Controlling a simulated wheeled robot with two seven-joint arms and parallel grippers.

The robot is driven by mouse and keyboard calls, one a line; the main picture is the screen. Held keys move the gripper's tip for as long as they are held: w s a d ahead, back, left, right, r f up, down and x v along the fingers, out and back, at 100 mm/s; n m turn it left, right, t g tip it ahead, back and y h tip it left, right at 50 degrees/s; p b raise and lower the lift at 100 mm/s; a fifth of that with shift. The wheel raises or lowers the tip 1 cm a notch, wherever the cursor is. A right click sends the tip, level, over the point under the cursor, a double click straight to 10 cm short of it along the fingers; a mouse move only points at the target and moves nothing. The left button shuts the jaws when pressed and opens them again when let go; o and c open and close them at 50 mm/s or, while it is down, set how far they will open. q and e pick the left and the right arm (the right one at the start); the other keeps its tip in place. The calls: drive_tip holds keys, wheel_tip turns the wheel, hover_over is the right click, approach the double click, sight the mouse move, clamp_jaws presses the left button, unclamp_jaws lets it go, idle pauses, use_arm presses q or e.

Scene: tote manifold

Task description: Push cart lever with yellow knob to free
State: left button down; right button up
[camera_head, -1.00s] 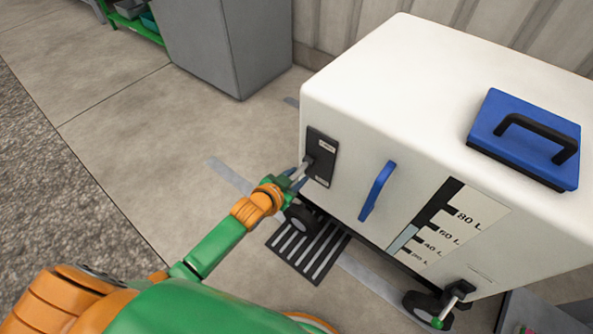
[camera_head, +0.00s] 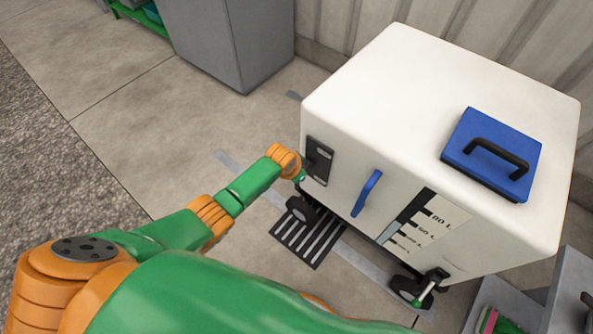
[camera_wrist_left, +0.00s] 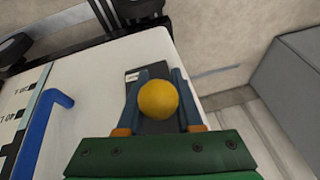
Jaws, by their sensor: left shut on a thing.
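The white cart (camera_head: 400,75) stands at the right in the head view, with a dark lever plate (camera_head: 319,160) on its left corner. In the left wrist view, the yellow knob (camera_wrist_left: 158,99) sits between the two fingers of my left gripper (camera_wrist_left: 157,80), which is shut on it. The lever behind the knob is mostly hidden there. In the head view, my left gripper (camera_head: 300,176) is at the plate, largely hidden by my wrist, and the knob cannot be seen. My right gripper is not in view.
A blue handle (camera_head: 366,193) and a level scale (camera_head: 425,225) are on the cart's front; a blue lid (camera_head: 490,155) lies on top. A floor grate (camera_head: 309,236) is beside the cart's wheels. A grey cabinet (camera_head: 225,40) stands behind. The floor at left is clear.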

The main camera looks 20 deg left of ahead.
use_arm(q)
drive_tip(key=shift+r+g, duration=0.15)
drive_tip(key=shift+g, duration=0.25)
drive_tip(key=c, duration=0.8)
unclamp_jaws()
drive_tip(key=shift+c, duration=0.2)
drive_tip(key=shift+r, duration=0.15)
drive_tip(key=p+v, duration=0.5)
drive_tip(key=v, duration=0.1)
drive_tip(key=shift+r+p, duration=0.3)
drive_tip(key=shift+p, duration=0.1)
drive_tip(key=shift+s+r, duration=0.1)
drive_tip(key=shift+r, duration=0.15)
drive_tip(key=shift+f, duration=0.15)
